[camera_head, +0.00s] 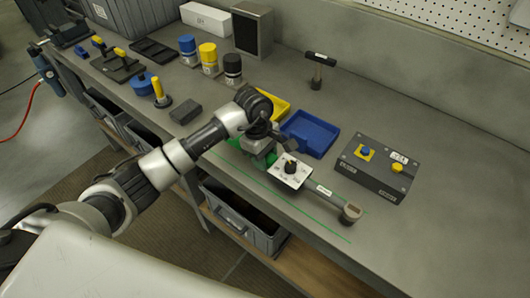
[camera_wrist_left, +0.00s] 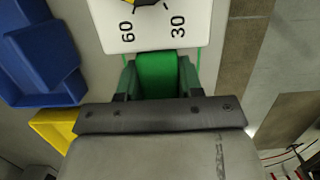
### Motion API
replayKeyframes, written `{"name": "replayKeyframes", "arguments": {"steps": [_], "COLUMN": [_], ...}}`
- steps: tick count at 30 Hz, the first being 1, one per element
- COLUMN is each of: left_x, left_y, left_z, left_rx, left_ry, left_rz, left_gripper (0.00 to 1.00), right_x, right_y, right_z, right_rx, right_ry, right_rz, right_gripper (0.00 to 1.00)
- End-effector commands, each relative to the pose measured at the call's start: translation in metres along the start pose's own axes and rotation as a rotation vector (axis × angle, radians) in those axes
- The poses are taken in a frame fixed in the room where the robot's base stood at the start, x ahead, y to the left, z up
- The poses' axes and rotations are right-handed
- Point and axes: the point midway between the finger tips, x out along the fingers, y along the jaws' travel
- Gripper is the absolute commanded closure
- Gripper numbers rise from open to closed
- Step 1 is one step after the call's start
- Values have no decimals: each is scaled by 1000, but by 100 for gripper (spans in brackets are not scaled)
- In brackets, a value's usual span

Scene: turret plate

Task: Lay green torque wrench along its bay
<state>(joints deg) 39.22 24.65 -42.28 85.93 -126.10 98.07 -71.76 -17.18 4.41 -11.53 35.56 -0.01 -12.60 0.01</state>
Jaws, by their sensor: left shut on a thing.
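The green torque wrench (camera_head: 322,191) has a green handle, a white dial plate with a black knob (camera_head: 290,168) and a grey shaft ending in a round head. My left gripper (camera_head: 264,155) is shut on the green handle, which shows between the fingers in the left wrist view (camera_wrist_left: 160,74). The bay's green outline (camera_head: 280,199) runs along the bench front, roughly parallel to the wrench. In the wrist view, green lines (camera_wrist_left: 198,58) show on both sides of the handle. I cannot tell whether the wrench touches the bench. My right gripper is not in view.
A blue tray (camera_head: 311,133) and a yellow tray (camera_head: 274,106) sit just behind the wrench. A dark control box (camera_head: 373,168) with a blue and a yellow button stands to the right. A hammer-like tool (camera_head: 318,72) stands farther back. The bench's right part is clear.

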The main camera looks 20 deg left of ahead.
Motion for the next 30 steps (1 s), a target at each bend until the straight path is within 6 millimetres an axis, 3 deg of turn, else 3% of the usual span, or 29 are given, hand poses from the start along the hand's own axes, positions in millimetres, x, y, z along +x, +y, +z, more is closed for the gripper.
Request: {"name": "replayKeyframes", "arguments": {"steps": [5,6,10,22,30], "left_x": [2,2,2,-5,-58], "left_y": [1,0,0,1,2], "left_z": [0,-1,-1,-1,-2], "left_rx": [1,0,0,0,2], "left_ry": [-1,1,0,1,3], "left_rz": [6,1,0,3,7], "left_gripper": [100,58,38,38,38], "right_x": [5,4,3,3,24], "right_y": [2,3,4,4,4], "right_z": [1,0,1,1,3], "right_rx": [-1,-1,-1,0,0], "right_ry": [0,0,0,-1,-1], "right_rz": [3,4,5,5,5], "right_gripper": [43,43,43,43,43]}}
